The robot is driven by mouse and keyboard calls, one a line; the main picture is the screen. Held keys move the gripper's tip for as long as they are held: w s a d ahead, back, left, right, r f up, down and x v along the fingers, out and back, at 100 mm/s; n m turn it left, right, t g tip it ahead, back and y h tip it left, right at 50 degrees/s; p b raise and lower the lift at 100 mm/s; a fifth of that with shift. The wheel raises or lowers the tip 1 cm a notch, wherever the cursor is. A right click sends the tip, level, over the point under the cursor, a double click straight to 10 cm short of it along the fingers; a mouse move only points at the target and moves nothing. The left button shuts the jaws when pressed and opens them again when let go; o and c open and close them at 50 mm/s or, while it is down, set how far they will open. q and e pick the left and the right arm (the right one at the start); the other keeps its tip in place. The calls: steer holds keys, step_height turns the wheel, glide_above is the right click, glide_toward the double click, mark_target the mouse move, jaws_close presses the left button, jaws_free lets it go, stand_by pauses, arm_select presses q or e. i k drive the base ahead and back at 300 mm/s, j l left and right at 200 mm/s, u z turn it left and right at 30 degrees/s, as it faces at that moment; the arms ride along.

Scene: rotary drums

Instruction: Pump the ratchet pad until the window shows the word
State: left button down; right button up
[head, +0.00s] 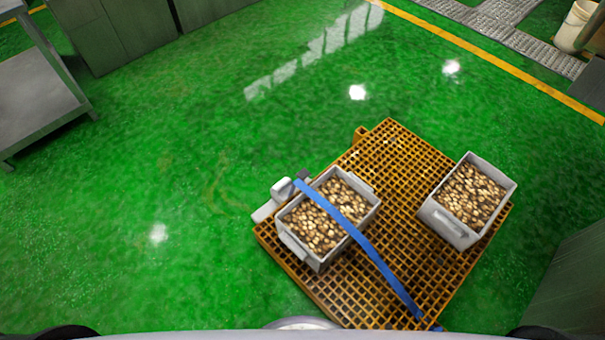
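A grey ratchet-like device (282,189) sits at the left edge of an orange grid pallet (398,152), beside the left bin. Its rounded light-grey part is probably the pad; a small dark part sits at its right end. A blue strap (372,254) runs from it across the left bin down to the pallet's lower right edge. I cannot make out a window or any word on it at this size. Neither of my grippers is in view.
The left grey bin (296,249) and right grey bin (446,223) on the pallet hold brownish lumps. A grey metal table (35,95) and cabinets (125,30) stand at the upper left. A grey block (572,285) is at the lower right. Green floor left of the pallet is clear.

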mark_target(304, 174)
steer(key=i+j+z, duration=0.1)
steer(key=j+z, duration=0.25)
steer(key=j, duration=0.55)
steer(key=j+z, duration=0.35)
steer(key=j, duration=0.55)
steer(key=k+j+z, duration=0.1)
steer(key=j+z, duration=0.25)
steer(key=j, duration=0.55)
steer(key=z, duration=0.2)
steer(key=i+j+z, duration=0.25)
steer(key=j+z, duration=0.3)
steer(key=i+j+z, duration=0.25)
steer(key=j, duration=0.25)
steer(key=i+j, duration=0.1)
steer(key=j, duration=0.55)
steer(key=i+j+z, duration=0.1)
steer(key=j, duration=0.55)
steer(key=i+j, duration=0.15)
steer(key=j, duration=0.5)
steer(key=z, duration=0.05)
